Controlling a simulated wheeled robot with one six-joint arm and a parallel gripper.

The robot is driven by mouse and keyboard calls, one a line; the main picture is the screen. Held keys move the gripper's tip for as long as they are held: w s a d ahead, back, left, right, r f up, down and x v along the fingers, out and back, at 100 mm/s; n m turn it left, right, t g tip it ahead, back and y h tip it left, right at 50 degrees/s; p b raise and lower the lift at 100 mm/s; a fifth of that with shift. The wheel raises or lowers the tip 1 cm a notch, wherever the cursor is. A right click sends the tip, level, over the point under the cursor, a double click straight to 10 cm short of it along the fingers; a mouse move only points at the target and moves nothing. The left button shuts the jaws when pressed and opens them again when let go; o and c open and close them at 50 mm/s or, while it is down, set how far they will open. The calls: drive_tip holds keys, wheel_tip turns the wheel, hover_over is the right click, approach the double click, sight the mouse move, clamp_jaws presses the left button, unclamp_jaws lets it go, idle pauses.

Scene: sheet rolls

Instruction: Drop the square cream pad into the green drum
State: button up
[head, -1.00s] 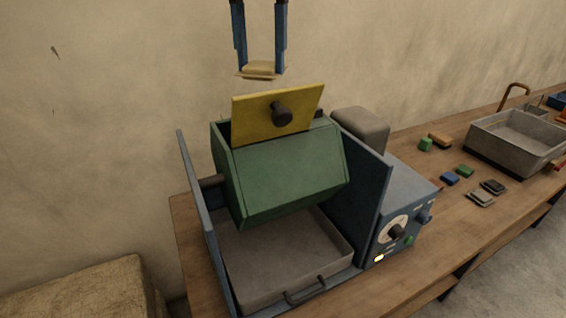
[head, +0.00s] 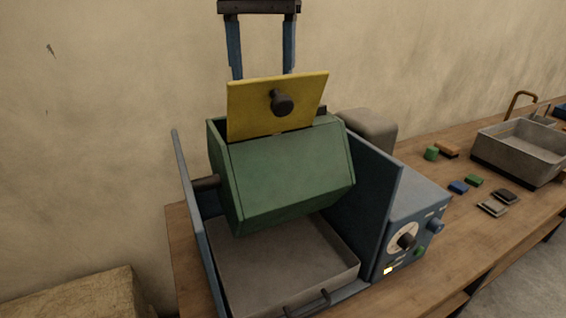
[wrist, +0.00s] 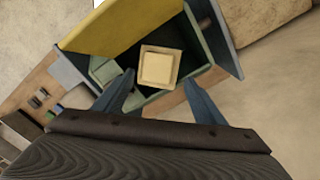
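The square cream pad (wrist: 158,67), with a tan border, shows in the wrist view inside the opening of the green drum, just beyond my fingertips. My gripper (wrist: 159,80) is open, with a gap between each blue finger and the pad. The green drum (head: 285,175) hangs in its blue frame in the head view, its opening at the top. The yellow lid (head: 250,108) stands up at the opening and hides my fingertips and the pad in the head view. My gripper's fingers come down behind it.
A grey tray (head: 275,262) lies under the drum. A control box (head: 412,215) with knobs is at the drum's right. A grey bin (head: 525,145) and several small coloured blocks lie farther right on the wooden bench (head: 440,265).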

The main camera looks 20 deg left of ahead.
drive_tip(key=shift+r, duration=0.1)
wheel_tip(320, 180, up, 8)
drive_tip(key=b, duration=0.1)
drive_tip(key=shift+f, duration=0.2)
idle(0.4)
